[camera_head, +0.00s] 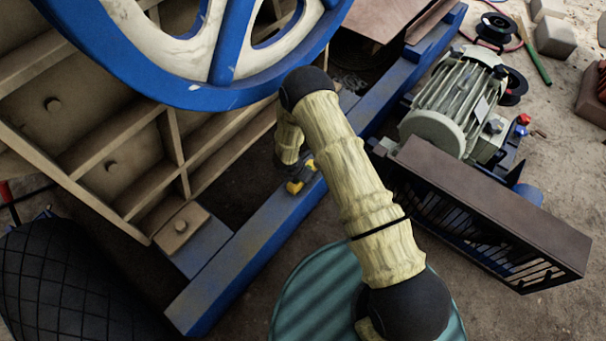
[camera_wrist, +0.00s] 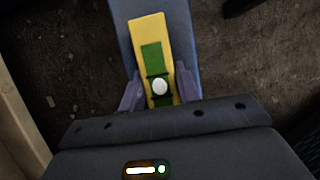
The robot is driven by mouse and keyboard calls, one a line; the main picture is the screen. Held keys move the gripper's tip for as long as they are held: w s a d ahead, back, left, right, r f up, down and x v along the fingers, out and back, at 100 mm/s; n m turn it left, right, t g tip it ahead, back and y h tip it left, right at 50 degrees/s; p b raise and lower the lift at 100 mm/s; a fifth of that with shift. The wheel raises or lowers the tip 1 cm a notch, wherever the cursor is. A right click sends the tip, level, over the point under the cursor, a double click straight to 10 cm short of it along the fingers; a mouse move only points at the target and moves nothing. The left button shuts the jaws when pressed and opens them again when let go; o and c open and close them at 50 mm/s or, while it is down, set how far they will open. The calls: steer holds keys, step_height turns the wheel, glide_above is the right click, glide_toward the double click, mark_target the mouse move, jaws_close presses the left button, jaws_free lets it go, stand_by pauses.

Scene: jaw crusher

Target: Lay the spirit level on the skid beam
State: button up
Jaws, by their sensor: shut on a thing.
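The spirit level (camera_wrist: 150,32) is a yellow bar with a green strip and a pale round vial in the wrist view. My gripper (camera_wrist: 158,90) is shut on it, with one finger along each long side. In the wrist view the level lies over the blue skid beam (camera_wrist: 184,18), roughly along its length. In the head view the long blue beam (camera_head: 245,250) runs diagonally, and a small yellow part of the level (camera_head: 294,187) shows at my gripper above it. My arm hides part of the beam. I cannot tell whether the level touches the beam.
A large blue-rimmed flywheel (camera_head: 215,95) overhangs the beam at the upper left, beside a ribbed beige crusher body (camera_head: 110,165). A grey motor (camera_head: 455,100) and a brown slatted guard (camera_head: 490,205) stand to the right. A teal round surface (camera_head: 310,300) is in front.

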steer(key=shift+f, duration=0.15)
steer(key=o, duration=1.1)
steer(key=shift+o, duration=0.2)
steer(key=shift+r+p, duration=0.3)
steer(key=shift+r, duration=0.25)
steer(key=p+v, duration=0.4)
steer(key=v, duration=0.7)
steer(key=shift+s, duration=0.15)
steer(key=shift+r, duration=0.2)
